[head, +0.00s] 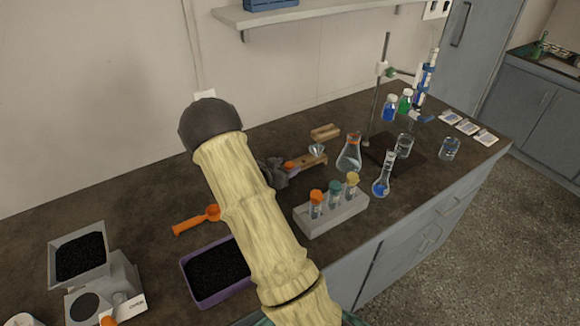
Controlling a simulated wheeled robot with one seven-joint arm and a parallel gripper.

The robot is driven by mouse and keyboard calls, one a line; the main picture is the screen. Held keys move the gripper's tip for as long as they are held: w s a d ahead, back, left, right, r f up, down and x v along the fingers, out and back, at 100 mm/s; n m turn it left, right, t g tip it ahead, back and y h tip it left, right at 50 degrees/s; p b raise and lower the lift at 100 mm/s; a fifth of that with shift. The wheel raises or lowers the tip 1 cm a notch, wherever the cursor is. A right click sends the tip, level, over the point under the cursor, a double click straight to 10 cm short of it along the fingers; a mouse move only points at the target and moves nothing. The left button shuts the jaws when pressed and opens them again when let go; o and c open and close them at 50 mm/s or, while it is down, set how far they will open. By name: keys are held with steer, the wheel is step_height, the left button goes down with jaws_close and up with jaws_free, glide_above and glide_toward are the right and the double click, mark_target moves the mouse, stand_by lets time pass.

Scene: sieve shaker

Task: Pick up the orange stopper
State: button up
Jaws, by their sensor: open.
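An orange stopper (316,196) sits upright in the top of the leftmost tube in a pale rack (335,215), in the head view. A teal stopper (335,187) and a yellow stopper (352,179) top the tubes to its right. My gripper (284,172) is dark, small in view and partly hidden behind my arm. It is open, behind and to the left of the rack, apart from the orange stopper. A small orange piece (290,165) shows right by the jaws; I cannot tell what it is or whether they touch it.
An orange scoop (193,222) and a purple tray (205,302) lie left of my arm.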

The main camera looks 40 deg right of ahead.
steer(key=shift+c, duration=0.4)
steer(key=c, duration=1)
steer(key=shift+o, duration=0.2)
steer(key=shift+w+r, duration=0.1)
steer(key=shift+r, duration=0.2)
step_height(320, 180, up, 10)
steer(key=shift+f, duration=0.25)
